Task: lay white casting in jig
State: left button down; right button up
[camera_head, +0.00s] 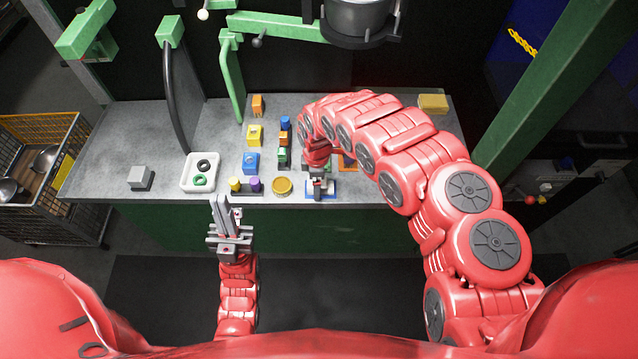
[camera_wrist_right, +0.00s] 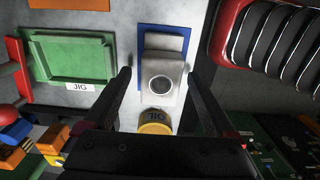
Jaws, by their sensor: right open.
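The white casting (camera_wrist_right: 160,82), a pale block with a round dark hole, lies on a blue mat (camera_wrist_right: 182,40) in the right wrist view. My right gripper (camera_wrist_right: 158,76) is open, its two fingers on either side of the casting with gaps visible. In the head view my right gripper (camera_head: 318,183) points down over the blue mat (camera_head: 330,194) and mostly hides the casting. A green tray-like jig (camera_wrist_right: 70,55) labelled JIG is left of the casting in the wrist view. My left gripper (camera_head: 220,210) is in front of the bench; its finger gap is unclear.
A yellow round piece (camera_wrist_right: 155,121) is close to the casting. A white tray (camera_head: 184,185) with rings, a grey block (camera_head: 140,178) and several coloured blocks (camera_head: 251,162) stand on the bench. My right arm hides part of the bench's right side. The left bench end is mostly clear.

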jog(key=shift+f, duration=0.1)
grip_shut()
dwell(0.4)
